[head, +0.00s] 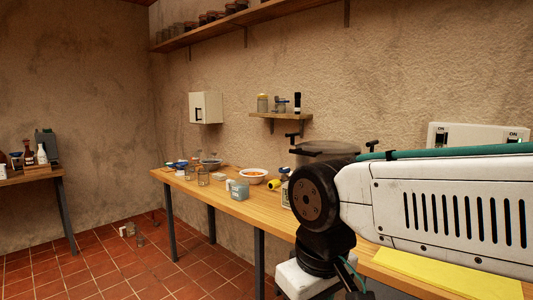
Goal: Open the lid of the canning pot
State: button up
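A grey pot (325,148), which looks like the canning pot, stands on the wooden workbench (225,202) against the wall, right of the middle in the head view. Its rounded top shows, with dark handle-like parts at its left and right. My white arm and its dark joint cover most of its body. The lid seems to lie on the pot, but its edge and any latch cannot be made out.
A white bowl of orange food (253,176), a grey mug (239,190) and glass jars stand left of the pot. A yellow mat (445,273) lies at the right. A small shelf (281,115) and a switch panel (470,134) are on the wall.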

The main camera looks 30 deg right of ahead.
aim_at(311, 148)
jog(key=u, duration=0.05)
jog(key=i, duration=0.8)
jog(key=z, duration=0.55)
jog(key=i, duration=0.6)
jog(key=z, duration=0.25)
